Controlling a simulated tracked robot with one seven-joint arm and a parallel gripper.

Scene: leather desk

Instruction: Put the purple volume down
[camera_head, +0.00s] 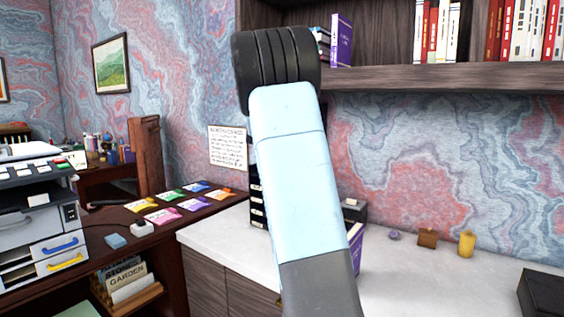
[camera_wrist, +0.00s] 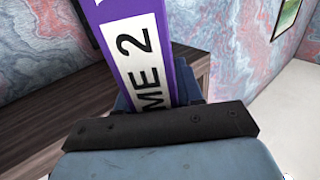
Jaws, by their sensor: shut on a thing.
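The purple volume (camera_wrist: 138,48) fills the upper middle of the wrist view. Its spine has a white label, of which "ME 2" can be read. My gripper (camera_wrist: 160,100) is shut on it; the dark palm edge hides part of the fingers. In the head view my pale blue arm hides the gripper. A purple book (camera_head: 356,249) shows just right of the arm, low over the white counter (camera_head: 430,290), partly covered by the arm. It seems to be the held volume. I cannot tell whether its lower end touches the counter.
Another purple book (camera_head: 341,41) stands on the wooden shelf (camera_head: 450,77) above, with red and white books to the right.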

